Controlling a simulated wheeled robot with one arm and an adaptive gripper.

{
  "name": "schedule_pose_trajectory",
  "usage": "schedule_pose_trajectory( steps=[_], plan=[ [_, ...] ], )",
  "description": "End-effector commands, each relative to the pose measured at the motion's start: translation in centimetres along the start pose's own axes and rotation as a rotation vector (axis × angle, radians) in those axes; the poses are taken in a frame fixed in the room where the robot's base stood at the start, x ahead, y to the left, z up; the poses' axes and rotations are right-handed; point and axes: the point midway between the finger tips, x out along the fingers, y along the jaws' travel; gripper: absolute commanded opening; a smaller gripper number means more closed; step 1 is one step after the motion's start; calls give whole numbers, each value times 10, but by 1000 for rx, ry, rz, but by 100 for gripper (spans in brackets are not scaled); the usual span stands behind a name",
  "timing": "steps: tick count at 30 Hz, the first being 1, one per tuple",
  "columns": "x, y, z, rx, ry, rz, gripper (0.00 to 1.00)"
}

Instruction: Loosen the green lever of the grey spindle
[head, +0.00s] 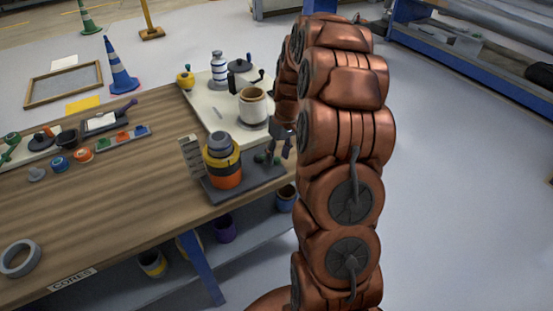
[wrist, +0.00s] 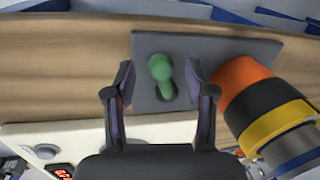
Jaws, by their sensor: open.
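The green lever (wrist: 160,68) stands on a dark grey base plate (wrist: 220,46) in the wrist view, with a round knob and a short stem. My gripper (wrist: 160,80) is open, with one finger on each side of the lever and gaps visible on both sides. Beside it on the plate is the spindle with an orange, black and yellow roll (wrist: 262,100) and a grey end. In the head view the roll (head: 222,166) stands upright on the plate (head: 245,188). My gripper (head: 280,143) is low over the plate's right part, and the small green lever (head: 262,158) is partly hidden there.
Behind the plate lies a cream board (head: 205,100) with a cream roll (head: 253,106), a striped bottle (head: 218,68) and a yellow item (head: 186,80). A small rack of coloured pieces (head: 122,138) and a tape ring (head: 20,258) lie left. The wooden table's (head: 110,215) front middle is clear.

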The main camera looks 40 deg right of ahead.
Motion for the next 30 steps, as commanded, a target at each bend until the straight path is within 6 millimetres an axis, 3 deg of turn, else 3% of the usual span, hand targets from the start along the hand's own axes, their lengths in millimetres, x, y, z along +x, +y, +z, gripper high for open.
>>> schedule_pose_trajectory(
  steps=[7, 17, 30],
  plan=[
    [22, 0, 0, -1, 1, 1, 55],
    [26, 0, 0, 0, 2, 1, 55],
    [26, 0, 0, 0, 1, 1, 11]
  ],
)
